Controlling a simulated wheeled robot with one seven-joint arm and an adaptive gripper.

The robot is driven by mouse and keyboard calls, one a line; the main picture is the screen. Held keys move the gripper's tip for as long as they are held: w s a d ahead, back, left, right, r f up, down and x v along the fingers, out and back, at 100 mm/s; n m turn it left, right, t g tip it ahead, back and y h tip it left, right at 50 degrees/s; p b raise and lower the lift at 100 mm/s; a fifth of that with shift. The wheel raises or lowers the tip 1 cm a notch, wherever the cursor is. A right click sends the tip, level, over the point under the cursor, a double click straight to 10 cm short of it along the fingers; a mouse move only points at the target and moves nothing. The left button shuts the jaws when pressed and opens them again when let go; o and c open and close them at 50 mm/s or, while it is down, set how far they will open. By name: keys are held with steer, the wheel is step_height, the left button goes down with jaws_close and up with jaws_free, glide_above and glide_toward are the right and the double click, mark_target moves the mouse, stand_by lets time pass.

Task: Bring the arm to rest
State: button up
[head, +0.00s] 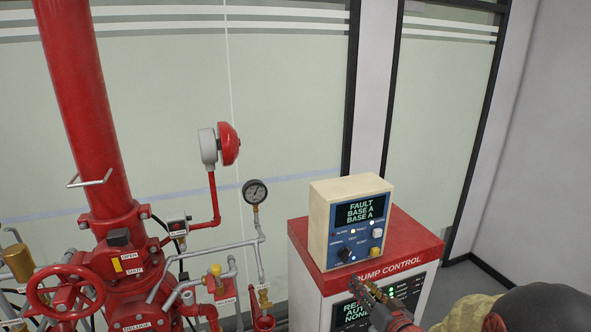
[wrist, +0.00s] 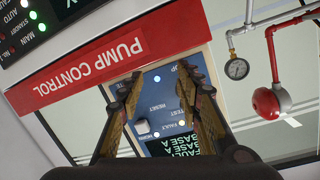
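My gripper (head: 368,290) is at the lower right of the head view, in front of the pump control cabinet (head: 312,268). In the wrist view my gripper (wrist: 160,80) has its two fingers spread apart with nothing between them. Beyond the gap is the blue face of the cream control box (head: 322,222), with its buttons and display; the fingers hide parts of it. I cannot tell how far the fingertips are from the box. My arm runs in from the lower right corner.
The control box display (head: 361,210) reads "FAULT BASE A BASE A". Left stand a thick red riser pipe (head: 85,90), a red handwheel (head: 62,290), a pressure gauge (head: 255,191) and a red alarm bell (head: 229,144). Glass panels stand behind; bare floor (head: 470,284) shows at right.

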steer(key=s+d+f+g+h, duration=0.4)
steer(key=s+d+f+g, duration=0.15)
steer(key=f, duration=0.35)
steer(key=s+d+g+h+b, duration=0.2)
steer(key=s+g, duration=0.1)
steer(key=s, duration=0.6)
steer(key=s+a+r+y+b, duration=0.1)
steer(key=s+a+r+b, duration=0.3)
steer(key=s, duration=0.6)
steer(key=s+a+r+n+g+y+b, duration=0.1)
steer(key=s+a+r+b, duration=0.4)
steer(key=s, duration=0.5)
steer(key=shift+s+a+r, duration=0.3)
steer(key=shift+a+r, duration=0.25)
steer(key=shift+a, duration=0.55)
